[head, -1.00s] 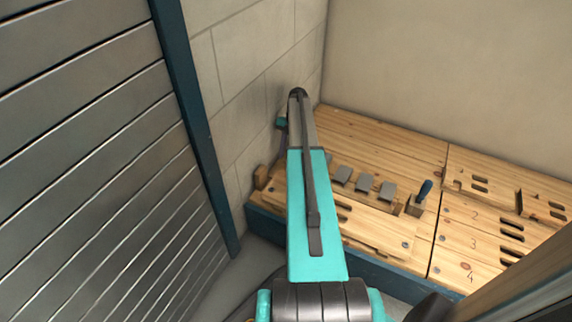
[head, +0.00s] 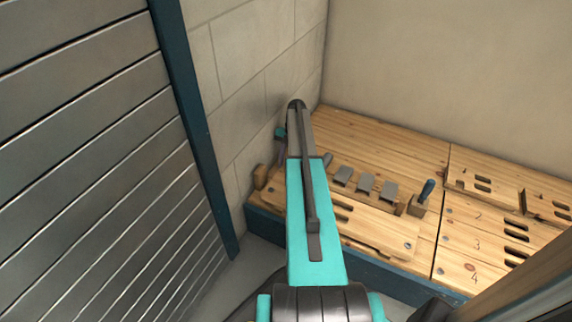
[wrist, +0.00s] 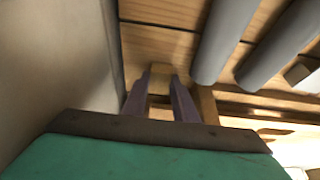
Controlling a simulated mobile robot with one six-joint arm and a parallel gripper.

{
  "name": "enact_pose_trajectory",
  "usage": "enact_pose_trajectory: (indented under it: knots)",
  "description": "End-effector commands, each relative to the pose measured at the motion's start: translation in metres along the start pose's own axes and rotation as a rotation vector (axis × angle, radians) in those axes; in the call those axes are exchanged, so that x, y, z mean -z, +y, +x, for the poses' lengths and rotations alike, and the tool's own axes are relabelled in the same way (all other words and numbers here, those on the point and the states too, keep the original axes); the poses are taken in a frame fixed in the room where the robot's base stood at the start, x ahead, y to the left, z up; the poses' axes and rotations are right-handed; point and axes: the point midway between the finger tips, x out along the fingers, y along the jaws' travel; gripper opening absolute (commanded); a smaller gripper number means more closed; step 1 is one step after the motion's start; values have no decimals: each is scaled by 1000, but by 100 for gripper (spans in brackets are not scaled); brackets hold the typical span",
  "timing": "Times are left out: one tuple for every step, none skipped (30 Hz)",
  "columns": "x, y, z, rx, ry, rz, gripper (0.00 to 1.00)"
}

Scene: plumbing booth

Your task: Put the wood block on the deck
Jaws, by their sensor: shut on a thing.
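In the wrist view, my gripper (wrist: 161,82) is shut on a small tan wood block (wrist: 159,86), which sits between the two dark fingers. The wooden deck (head: 372,130) spans the lower right of the head view, and its planks (wrist: 155,42) show beyond the fingers in the wrist view. My arm reaches over the deck's left part, near the block wall. I cannot tell whether the held block touches the deck.
Several grey pieces (head: 365,182) sit in a row on the deck, beside a blue-handled tool (head: 426,190) in a wooden holder. A tan wooden piece (head: 261,177) shows at the deck's left edge. A slatted metal panel (head: 90,150) and block wall (head: 240,90) bound the left.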

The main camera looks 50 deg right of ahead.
Motion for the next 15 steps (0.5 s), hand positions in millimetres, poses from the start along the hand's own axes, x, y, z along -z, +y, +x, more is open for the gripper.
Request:
enact_pose_trajectory:
  knots:
    - [0,0,0,0,0,0,1]
    - [0,0,1,0,0,0,1]
    - [-1,0,2,0,0,0,1]
    - [-1,0,2,0,0,0,1]
    - [-1,0,2,0,0,0,29]
    - [-1,0,2,0,0,0,36]
    - [-1,0,2,0,0,0,41]
    - [-1,0,2,0,0,0,44]
    - [-1,0,2,0,0,0,44]
    - [-1,0,2,0,0,0,44]
    - [-1,0,2,0,0,0,44]
    - [-1,0,2,0,0,0,44]
    - [-1,0,2,0,0,0,44]
    - [-1,0,2,0,0,0,44]
    - [-1,0,2,0,0,0,44]
